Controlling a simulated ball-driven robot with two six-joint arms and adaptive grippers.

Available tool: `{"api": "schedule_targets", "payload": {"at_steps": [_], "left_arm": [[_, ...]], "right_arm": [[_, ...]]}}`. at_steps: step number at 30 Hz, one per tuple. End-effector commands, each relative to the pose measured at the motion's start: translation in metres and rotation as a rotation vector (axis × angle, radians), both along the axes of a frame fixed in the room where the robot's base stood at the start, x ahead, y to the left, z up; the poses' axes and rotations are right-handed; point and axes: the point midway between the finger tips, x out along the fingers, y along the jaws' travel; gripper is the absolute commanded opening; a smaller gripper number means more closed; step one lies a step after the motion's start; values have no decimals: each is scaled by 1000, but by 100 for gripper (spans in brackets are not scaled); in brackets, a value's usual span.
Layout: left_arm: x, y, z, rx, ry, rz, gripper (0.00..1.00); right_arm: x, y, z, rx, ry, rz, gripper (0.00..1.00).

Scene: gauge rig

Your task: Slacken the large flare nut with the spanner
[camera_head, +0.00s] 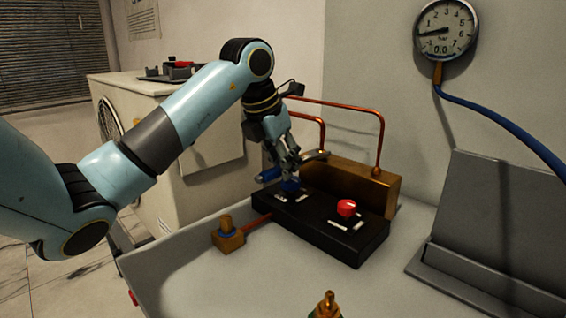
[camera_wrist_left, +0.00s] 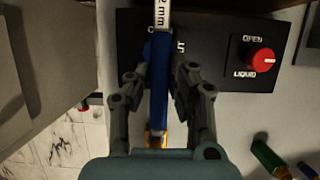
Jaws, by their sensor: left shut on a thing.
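My left gripper (camera_head: 288,160) is above the left part of the black valve block. In the left wrist view its fingers (camera_wrist_left: 160,85) are shut on the spanner's blue handle (camera_wrist_left: 158,75). The spanner's silver shank (camera_wrist_left: 162,14), with size marking, runs out of the top of that view. In the head view the spanner's silver end (camera_head: 314,156) is beside the brass manifold (camera_head: 350,185); whether it touches a nut cannot be told. A brass nut (camera_head: 376,172) sits at the foot of the right copper pipe. The left pipe's foot is hidden. My right gripper is not in view.
The black block (camera_head: 350,242) carries a red knob (camera_head: 346,208) and a partly hidden blue one. A gauge (camera_head: 445,30) with blue hose and a grey stand (camera_head: 495,220) are right. Bench front is mostly clear.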

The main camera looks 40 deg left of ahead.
Motion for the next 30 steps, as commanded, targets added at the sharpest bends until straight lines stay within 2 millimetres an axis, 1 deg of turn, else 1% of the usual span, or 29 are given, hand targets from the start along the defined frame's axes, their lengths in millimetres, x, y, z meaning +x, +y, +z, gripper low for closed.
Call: {"api": "schedule_targets", "payload": {"at_steps": [30], "left_arm": [[0, -16, 0, 0, 0, 121, 0]], "right_arm": [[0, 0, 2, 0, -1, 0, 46]]}}
